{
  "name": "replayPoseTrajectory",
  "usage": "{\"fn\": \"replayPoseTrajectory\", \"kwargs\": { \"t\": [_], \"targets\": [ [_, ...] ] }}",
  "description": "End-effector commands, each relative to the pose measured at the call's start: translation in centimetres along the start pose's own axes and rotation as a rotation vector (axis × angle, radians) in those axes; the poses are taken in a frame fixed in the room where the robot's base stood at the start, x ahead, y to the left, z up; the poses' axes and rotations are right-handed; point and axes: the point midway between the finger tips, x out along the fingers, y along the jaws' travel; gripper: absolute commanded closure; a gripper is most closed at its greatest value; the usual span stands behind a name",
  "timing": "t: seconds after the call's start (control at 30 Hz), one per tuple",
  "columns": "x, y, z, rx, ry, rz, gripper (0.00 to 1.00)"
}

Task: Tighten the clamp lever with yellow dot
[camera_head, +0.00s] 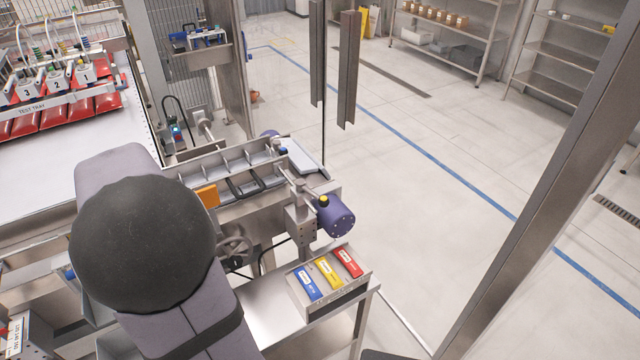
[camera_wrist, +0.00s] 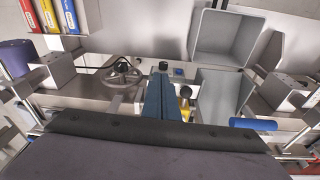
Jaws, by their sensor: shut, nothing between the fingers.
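My gripper (camera_wrist: 160,80) shows in the wrist view as two blue fingers side by side, shut with nothing between them. Just right of the fingers, a small part with a yellow patch (camera_wrist: 186,101) is partly hidden by them; I cannot tell whether it is the yellow-dot clamp lever or whether they touch. In the head view my arm hides the gripper. No lever is clearly readable.
A spoked handwheel (camera_wrist: 121,73) is left of the fingers, also in the head view (camera_head: 235,247). A grey open bin (camera_wrist: 228,40) lies at upper right, a blue cylinder (camera_wrist: 253,123) at right. A holder with blue, yellow and red blocks (camera_head: 333,290) stands on the side table.

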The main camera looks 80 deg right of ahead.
Motion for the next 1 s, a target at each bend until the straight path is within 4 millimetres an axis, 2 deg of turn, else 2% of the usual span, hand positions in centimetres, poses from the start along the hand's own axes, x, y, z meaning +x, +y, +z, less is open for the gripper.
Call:
{"fn": "replayPoseTrajectory", "kwargs": {
  "t": [0.03,0.1,0.17,0.2,0.27,0.3,0.4,0.5,0.6,0.7,0.8,1.0],
  "targets": [
    [-0.8,3.3,-2.2,0.109,0.016,0.019,1.00],
    [-1.7,7.6,-4.5,0.243,0.036,0.044,1.00],
    [-2.6,11.6,-6.0,0.360,0.054,0.067,1.00],
    [-3.3,14.4,-6.7,0.437,0.065,0.083,1.00],
    [-4.2,18.6,-7.5,0.548,0.083,0.108,1.00],
    [-4.9,21.3,-7.7,0.618,0.093,0.124,1.00],
    [-6.5,27.5,-7.5,0.777,0.118,0.163,1.00],
    [-7.8,32.4,-6.7,0.902,0.137,0.196,1.00],
    [-8.7,35.8,-5.7,0.989,0.151,0.219,1.00],
    [-9.3,37.6,-5.1,1.038,0.159,0.233,1.00],
    [-9.5,38.4,-4.8,1.059,0.162,0.239,1.00],
    [-9.3,38.5,-4.8,1.060,0.161,0.240,1.00]
  ]
}}
